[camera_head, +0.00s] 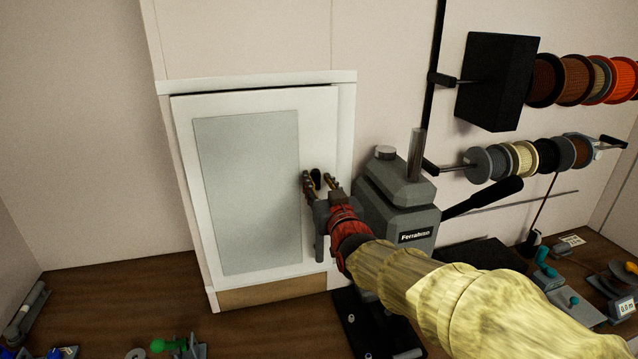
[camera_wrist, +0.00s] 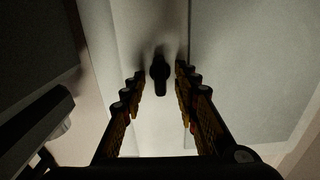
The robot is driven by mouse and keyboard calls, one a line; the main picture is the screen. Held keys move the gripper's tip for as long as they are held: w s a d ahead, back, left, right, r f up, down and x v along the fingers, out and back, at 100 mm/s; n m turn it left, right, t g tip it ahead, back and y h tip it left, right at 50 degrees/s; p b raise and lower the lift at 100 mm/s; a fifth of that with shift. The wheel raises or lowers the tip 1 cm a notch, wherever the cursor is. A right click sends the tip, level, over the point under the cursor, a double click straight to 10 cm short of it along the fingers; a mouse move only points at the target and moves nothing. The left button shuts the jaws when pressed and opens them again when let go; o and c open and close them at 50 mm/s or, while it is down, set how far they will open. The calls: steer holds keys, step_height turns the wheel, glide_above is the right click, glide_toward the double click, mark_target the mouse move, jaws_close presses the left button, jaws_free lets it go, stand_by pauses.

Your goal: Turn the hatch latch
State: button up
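The hatch (camera_head: 246,190) is a white framed door with a grey panel, upright against the wall in the head view. Its latch (camera_wrist: 160,76) is a small dark knob with a short bar, on the white door edge in the wrist view. In the head view the latch (camera_head: 316,179) is a dark spot between my fingers. My gripper (camera_head: 321,180) is in front of the door's right side. In the wrist view my gripper (camera_wrist: 160,74) is open, with one finger on each side of the latch. Gaps show between both fingers and the latch; contact is not visible.
Spools (camera_head: 520,157) hang on wall rods farther right, by a black box (camera_head: 497,82). Small items lie along the wooden bench (camera_head: 90,300). The wall left of the hatch is clear.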

steer(key=s+d, duration=0.2)
steer(key=s, duration=0.9)
steer(key=shift+s+d, duration=0.2)
steer(key=shift+s, duration=0.15)
steer(key=s+d+f+g+h, duration=0.1)
steer(key=s+f+g, duration=0.35)
steer(key=f, duration=0.35)
steer(key=s+d+f+g, duration=0.1)
steer(key=s+f+g, duration=0.2)
steer(key=s+f, duration=0.35)
steer(key=s+d+f+m+g+h+b, duration=0.1)
steer(key=s+d+f+g+b, duration=0.1)
steer(key=s+d, duration=0.3)
steer(key=s+d+f+m+g+h+b, duration=0.1)
steer(key=s+d+f+g+b, duration=0.1)
steer(key=s, duration=1)
steer(key=d+f, duration=0.1)
steer(key=d, duration=0.1)
steer(key=shift+s+d+f, duration=0.2)
steer(key=shift+d+f, duration=0.05)
steer(key=shift+d, duration=0.1)
